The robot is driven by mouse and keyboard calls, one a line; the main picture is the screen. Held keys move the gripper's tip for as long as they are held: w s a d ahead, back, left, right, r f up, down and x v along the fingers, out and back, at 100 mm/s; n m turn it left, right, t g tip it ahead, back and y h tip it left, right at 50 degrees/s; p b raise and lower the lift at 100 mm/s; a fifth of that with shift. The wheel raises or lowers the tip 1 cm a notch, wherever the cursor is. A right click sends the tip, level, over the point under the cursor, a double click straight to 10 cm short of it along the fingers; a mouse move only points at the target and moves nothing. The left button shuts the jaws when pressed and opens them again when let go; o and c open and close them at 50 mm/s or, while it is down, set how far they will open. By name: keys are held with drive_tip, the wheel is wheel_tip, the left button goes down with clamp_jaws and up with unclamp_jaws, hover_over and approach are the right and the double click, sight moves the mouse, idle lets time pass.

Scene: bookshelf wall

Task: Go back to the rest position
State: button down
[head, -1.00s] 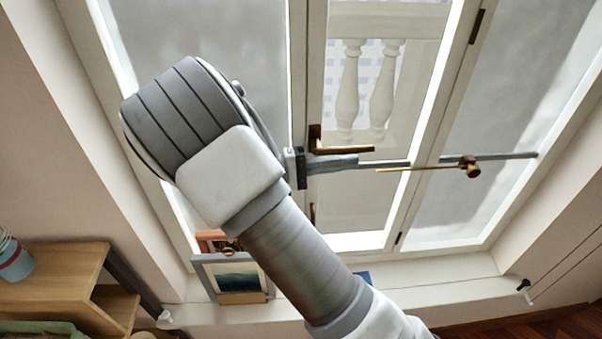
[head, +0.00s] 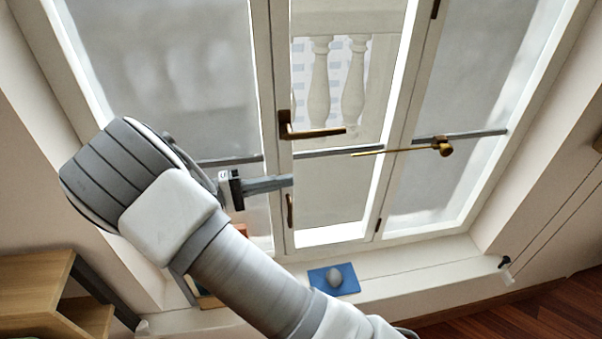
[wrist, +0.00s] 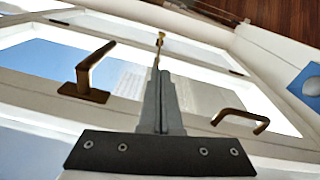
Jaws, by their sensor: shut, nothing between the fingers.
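My gripper (head: 291,181) is shut and empty. In the head view its fingers point right, in front of the window frame, below and left of the brown window handle (head: 318,132). In the wrist view my gripper (wrist: 160,76) has its fingers together and pointing away, between the brown handle (wrist: 90,78) and a second brown handle (wrist: 240,120). Whether the fingers touch anything is not clear, but they seem clear of both handles.
A brass rod with a knob (head: 443,146) is to the right. On the sill (head: 420,272) lies a blue mat (head: 350,280) with a grey rounded object (head: 333,277). A wooden shelf (head: 35,275) stands at lower left. Wooden floor (head: 500,310) shows at lower right.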

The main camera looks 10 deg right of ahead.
drive_tip(key=shift+a+f, duration=0.25)
drive_tip(key=shift+a, duration=0.45)
drive_tip(key=s+d+r+m+g+y, duration=0.25)
drive_tip(key=s+d+r+y, duration=0.25)
drive_tip(key=s+d+y, duration=0.5)
drive_tip(key=s+a+r+t+y, duration=0.1)
drive_tip(key=s+r+t+y, duration=0.6)
drive_tip(key=s+r+y, duration=0.1)
drive_tip(key=shift+s+a, duration=0.25)
drive_tip(key=shift+s, duration=0.5)
drive_tip(key=shift+t, duration=0.25)
